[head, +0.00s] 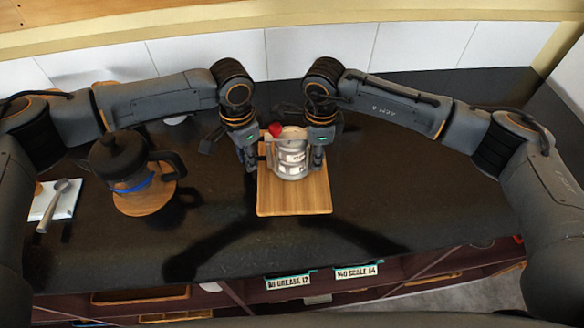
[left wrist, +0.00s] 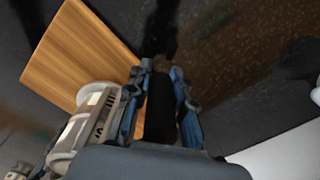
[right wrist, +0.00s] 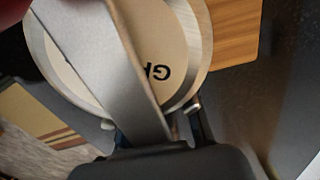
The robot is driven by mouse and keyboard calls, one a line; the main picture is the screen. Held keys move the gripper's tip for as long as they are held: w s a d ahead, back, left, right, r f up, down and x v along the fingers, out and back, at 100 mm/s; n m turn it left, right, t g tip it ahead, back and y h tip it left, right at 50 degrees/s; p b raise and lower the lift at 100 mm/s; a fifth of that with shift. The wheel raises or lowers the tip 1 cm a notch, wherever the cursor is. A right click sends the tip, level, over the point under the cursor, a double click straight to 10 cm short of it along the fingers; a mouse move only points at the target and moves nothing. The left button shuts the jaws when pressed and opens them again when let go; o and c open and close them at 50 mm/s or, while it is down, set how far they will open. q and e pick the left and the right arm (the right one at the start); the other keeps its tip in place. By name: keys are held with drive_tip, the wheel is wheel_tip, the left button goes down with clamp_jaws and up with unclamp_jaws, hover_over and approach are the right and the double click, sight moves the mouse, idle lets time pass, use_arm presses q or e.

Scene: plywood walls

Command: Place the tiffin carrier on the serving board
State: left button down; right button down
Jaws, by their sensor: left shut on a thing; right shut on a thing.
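The metal tiffin carrier (head: 290,160), with stacked tins, pale labels and a red part at the top, is upright over the wooden serving board (head: 294,200). I cannot tell whether its base touches the board. My left gripper (head: 252,162) is shut on its left side; in the left wrist view a black bar lies between the fingers (left wrist: 160,95), with the carrier (left wrist: 78,132) beside them and the board (left wrist: 80,55) beyond. My right gripper (head: 318,160) is shut on its right side. The right wrist view shows its lid (right wrist: 165,50) and metal band close up.
A dark coffee press (head: 122,165) stands on a round wooden board (head: 145,198) to the left. A spoon (head: 53,200) lies on a white cloth at the far left. The dark counter is clear to the right and in front of the serving board. Shelves with labels are below its front edge.

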use_arm(q)
drive_tip(key=shift+d+f, duration=0.2)
drive_tip(key=shift+f, duration=0.15)
use_arm(e)
drive_tip(key=shift+a+f, duration=0.2)
drive_tip(key=shift+f, duration=0.1)
use_arm(q)
drive_tip(key=c, duration=1.2)
unclamp_jaws()
use_arm(e)
drive_tip(key=c, duration=1.1)
unclamp_jaws()
drive_tip(key=shift+s, duration=0.1)
use_arm(q)
drive_tip(key=shift+o, duration=0.2)
drive_tip(key=shift+a, duration=0.1)
use_arm(e)
drive_tip(key=shift+d, duration=0.1)
use_arm(q)
wheel_tip(320, 180, up, 12)
drive_tip(key=shift+f, duration=0.15)
use_arm(e)
drive_tip(key=shift+d, duration=0.15)
drive_tip(key=shift+r, duration=0.15)
wheel_tip(320, 180, up, 12)
drive_tip(key=shift+f, duration=0.15)
